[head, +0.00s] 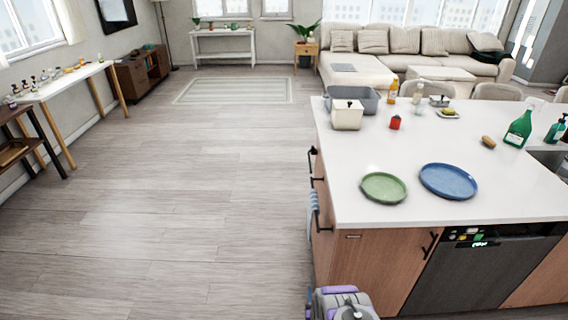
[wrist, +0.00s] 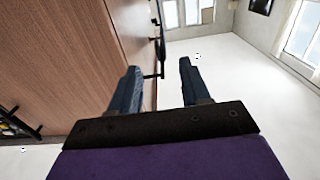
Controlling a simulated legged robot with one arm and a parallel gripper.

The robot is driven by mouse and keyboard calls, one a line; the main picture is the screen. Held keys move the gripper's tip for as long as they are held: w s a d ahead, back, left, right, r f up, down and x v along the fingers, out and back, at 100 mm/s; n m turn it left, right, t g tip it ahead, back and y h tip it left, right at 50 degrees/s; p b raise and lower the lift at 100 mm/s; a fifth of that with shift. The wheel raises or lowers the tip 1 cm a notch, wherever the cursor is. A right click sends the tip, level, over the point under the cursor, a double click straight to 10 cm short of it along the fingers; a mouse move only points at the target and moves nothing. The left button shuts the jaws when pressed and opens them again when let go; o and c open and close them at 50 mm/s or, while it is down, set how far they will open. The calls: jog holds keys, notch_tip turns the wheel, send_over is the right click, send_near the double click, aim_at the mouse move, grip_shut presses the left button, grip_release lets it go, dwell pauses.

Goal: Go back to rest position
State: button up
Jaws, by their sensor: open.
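My gripper (wrist: 160,82) shows in the wrist view with its two dark fingers spread apart and nothing between them. It is beside the wooden cabinet front (wrist: 70,60) of the island, close to a dark bar handle (wrist: 160,50). In the head view part of my arm shows at the bottom centre, in front of the island's near left corner. The fingers cannot be made out there.
The white-topped island (head: 400,213) fills the right side, with a green plate (head: 383,188), a blue plate (head: 448,181), a grey bin (head: 366,98) and bottles on top. A dishwasher (head: 465,275) is in its front. The wooden floor (head: 190,200) to the left is clear.

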jog(key=w+r+g, duration=0.5)
jog(key=w+r, duration=0.5)
jog(key=r, duration=0.2)
jog(key=s+d+r+g, duration=0.1)
jog(key=s+r+g, duration=0.35)
jog(key=r, duration=0.95)
jog(key=s+r+g, duration=0.3)
jog(key=s+r, duration=0.4)
jog(key=s, duration=0.9)
jog(key=s+r+g, duration=0.4)
jog(key=s+r, duration=0.4)
jog(key=s, duration=0.8)
jog(key=s+r+g, duration=0.3)
jog(key=s+r, duration=0.5)
jog(key=s, duration=0.8)
jog(key=shift+s+d, duration=0.2)
jog(key=shift+s, duration=0.2)
